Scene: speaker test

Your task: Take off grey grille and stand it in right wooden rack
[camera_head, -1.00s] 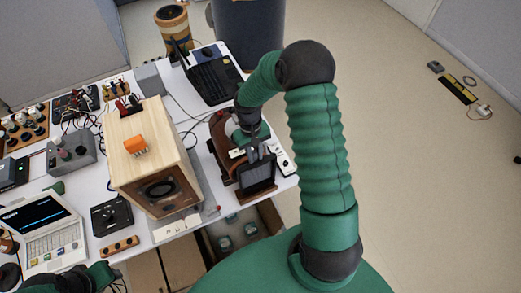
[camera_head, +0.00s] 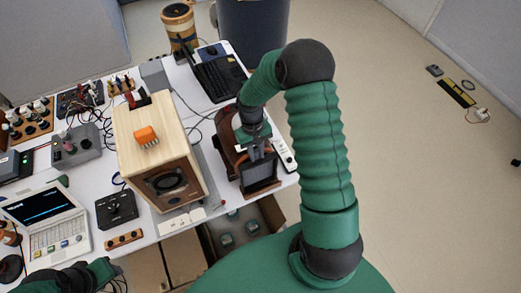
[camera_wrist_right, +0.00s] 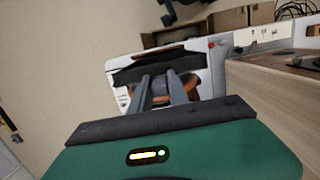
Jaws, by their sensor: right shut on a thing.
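The dark grey grille (camera_head: 258,172) stands roughly upright at the right wooden rack (camera_head: 262,191), at the table's right front corner. My right gripper (camera_head: 259,152) is shut on its upper edge. In the right wrist view, the fingers (camera_wrist_right: 162,92) reach down to the dark grille (camera_wrist_right: 150,67), with brown wood beside them. Whether its lower edge sits fully in a slot is hidden. The wooden speaker (camera_head: 160,146) stands to the left, its front bare with the round driver (camera_head: 167,181) showing. My left arm shows at the lower left; its fingers are not clear.
An orange block (camera_head: 147,136) sits on the speaker. A laptop (camera_head: 50,222), a black box (camera_head: 116,209) and a grey box (camera_head: 76,145) are on the left.

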